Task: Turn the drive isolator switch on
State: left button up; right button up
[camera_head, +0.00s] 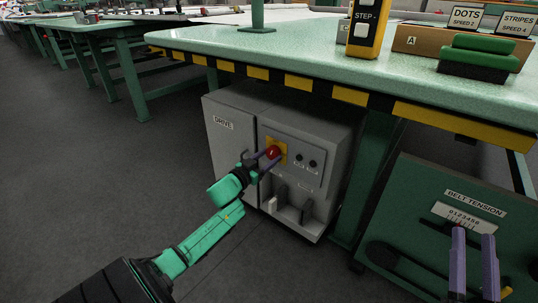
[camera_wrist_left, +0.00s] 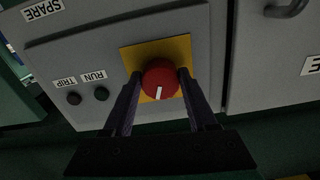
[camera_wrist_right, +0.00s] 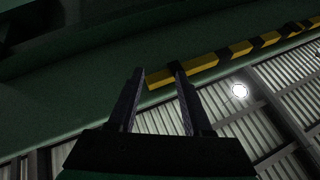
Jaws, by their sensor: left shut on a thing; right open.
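The drive isolator switch (camera_head: 273,152) is a red round knob on a yellow plate (camera_head: 283,147), on the front of the grey DRIVE cabinet (camera_head: 224,160) under the table. In the left wrist view the knob (camera_wrist_left: 160,78) shows a white mark pointing to the picture's bottom. My left gripper (camera_head: 265,160) is shut on the knob, one finger on each side of it. My right gripper (camera_head: 474,238) is open and empty in front of the BELT TENSION panel (camera_head: 420,200). In the right wrist view it faces the table's striped edge (camera_wrist_right: 200,65).
RUN (camera_wrist_left: 101,94) and TRIP (camera_wrist_left: 73,98) lamps look dark beside the switch. The green table (camera_head: 330,60) with a yellow-black edge overhangs the cabinet. A table leg (camera_head: 368,175) stands right of the cabinet. The floor (camera_head: 100,190) at left is clear.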

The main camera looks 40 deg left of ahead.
pick_arm(q)
jog(key=shift+r+m+p, duration=0.1)
jog(key=shift+m+p, duration=0.45)
jog(key=shift+m, duration=0.65)
jog(key=m+p, duration=0.1)
jog(key=m, duration=0.4)
jog(key=shift+a, duration=0.1)
jog(key=shift+m, duration=0.4)
pick_arm(e)
jog(key=s+a+f+m+g+h, duration=0.1)
jog(key=s+f+g, duration=0.3)
jog(key=f, duration=0.8)
jog(key=s+a+f+g+h, duration=0.1)
jog(key=s+f+g, duration=0.3)
jog(key=f, duration=0.9)
pick_arm(q)
jog(key=shift+m, duration=0.9)
jog(key=m, duration=0.2)
jog(key=shift+m, duration=1)
pick_arm(e)
jog(key=shift+t, duration=0.8)
jog(key=shift+w+r, duration=0.5)
jog(key=shift+r, duration=0.35)
jog(key=shift+w+r, duration=0.5)
jog(key=shift+r, duration=0.3)
jog(key=shift+w+r, duration=0.5)
jog(key=shift+r, duration=0.35)
